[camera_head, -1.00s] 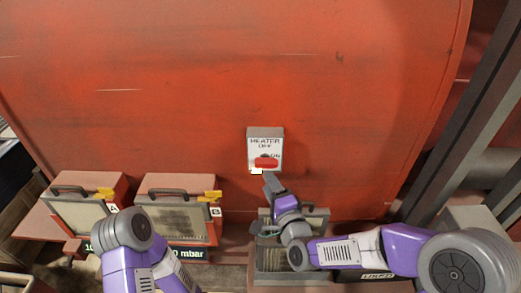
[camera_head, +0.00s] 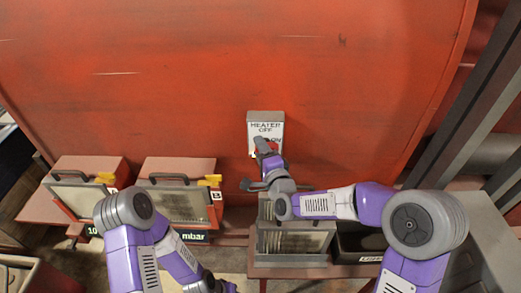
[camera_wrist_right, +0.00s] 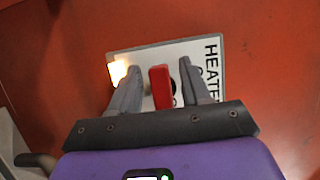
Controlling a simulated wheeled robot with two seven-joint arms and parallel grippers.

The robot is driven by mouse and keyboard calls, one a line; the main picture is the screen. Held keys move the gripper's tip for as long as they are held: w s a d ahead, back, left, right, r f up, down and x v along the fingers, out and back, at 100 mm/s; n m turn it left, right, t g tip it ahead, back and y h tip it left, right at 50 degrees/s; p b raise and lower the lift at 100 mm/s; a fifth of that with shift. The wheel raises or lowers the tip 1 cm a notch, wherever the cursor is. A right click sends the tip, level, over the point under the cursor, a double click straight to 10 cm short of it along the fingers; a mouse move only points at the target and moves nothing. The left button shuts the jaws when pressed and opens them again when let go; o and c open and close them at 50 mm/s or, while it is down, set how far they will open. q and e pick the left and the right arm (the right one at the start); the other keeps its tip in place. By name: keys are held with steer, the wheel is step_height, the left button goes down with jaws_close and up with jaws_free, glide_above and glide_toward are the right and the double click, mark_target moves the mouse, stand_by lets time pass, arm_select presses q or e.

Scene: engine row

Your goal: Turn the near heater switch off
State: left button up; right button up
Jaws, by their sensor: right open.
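The heater switch box (camera_head: 266,120) is a small pale panel on the large red wall, with HEATER and OFF lettering. It also shows in the right wrist view (camera_wrist_right: 190,52). Its red lever (camera_wrist_right: 161,86) stands between the two fingers of my right gripper (camera_wrist_right: 166,92), with gaps on both sides. My right gripper (camera_head: 266,152) is open at the lower part of the panel and hides most of the lever in the head view. A lit lamp (camera_wrist_right: 119,70) glows at the panel's edge. My left gripper (camera_head: 222,286) is low at the bottom edge, partly hidden.
Two red boxes with handles and yellow parts, one left (camera_head: 88,168) and one nearer the middle (camera_head: 178,166), stand on a ledge at left. A grey filter case (camera_head: 292,240) and a dark tray (camera_head: 358,238) lie below my right arm. Grey beams (camera_head: 470,100) rise at right.

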jaws_close()
steer(key=shift+n, duration=0.3)
steer(key=shift+f+n+g+h, duration=0.15)
steer(key=shift+n+g+h, duration=0.3)
steer(key=shift+n, duration=0.65)
steer(key=shift+n+g, duration=0.25)
steer(key=shift+n, duration=0.45)
steer(key=shift+n+h+p, duration=0.5)
steer(key=shift+n+h, duration=0.05)
steer(key=shift+n, duration=0.15)
steer(key=n+h+p, duration=0.1)
steer(key=n+p, duration=0.1)
steer(key=n+g+h+p, duration=0.1)
steer(key=n+p, duration=0.1)
steer(key=p, duration=0.1)
steer(key=d+n+h+p, duration=0.1)
steer(key=p, duration=0.2)
steer(key=shift+f+n+g, duration=0.3)
steer(key=shift+n+g, duration=0.1)
steer(key=shift+d+f+n+h+p, duration=0.15)
steer(key=shift+n+h+p, duration=0.9)
steer(key=shift+p, duration=0.7)
